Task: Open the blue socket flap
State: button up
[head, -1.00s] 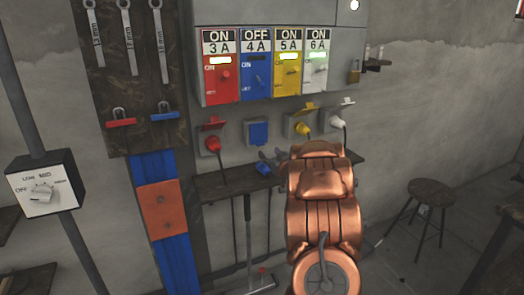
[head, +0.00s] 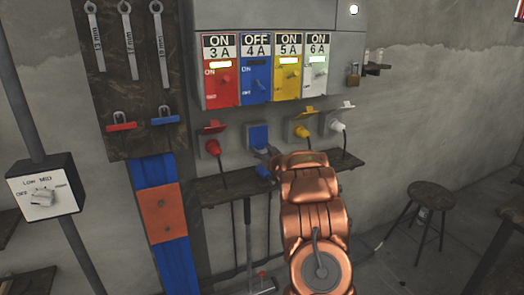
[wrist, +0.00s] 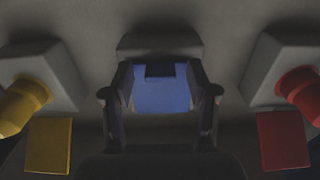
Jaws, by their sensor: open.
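The blue socket flap (head: 258,135) lies flat over its grey socket box on the wall, between the red and yellow sockets. In the wrist view the blue flap (wrist: 161,92) shows between my two fingers. My gripper (wrist: 161,104) is open, one finger on each side of the flap. I cannot tell whether the fingers touch it. In the head view my gripper (head: 268,156) is at the lower right of the flap, and my arm comes in from below right.
A red plug (head: 213,147) and a yellow plug (head: 302,131) sit in the neighbouring sockets, their flaps raised. A white plug (head: 337,126) is farther right. A blue plug (head: 263,172) is at the shelf (head: 222,187) below. The blue switch panel (head: 255,80) above reads OFF.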

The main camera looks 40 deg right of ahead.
jog(key=shift+w, duration=0.1)
grip_shut()
dwell(0.5)
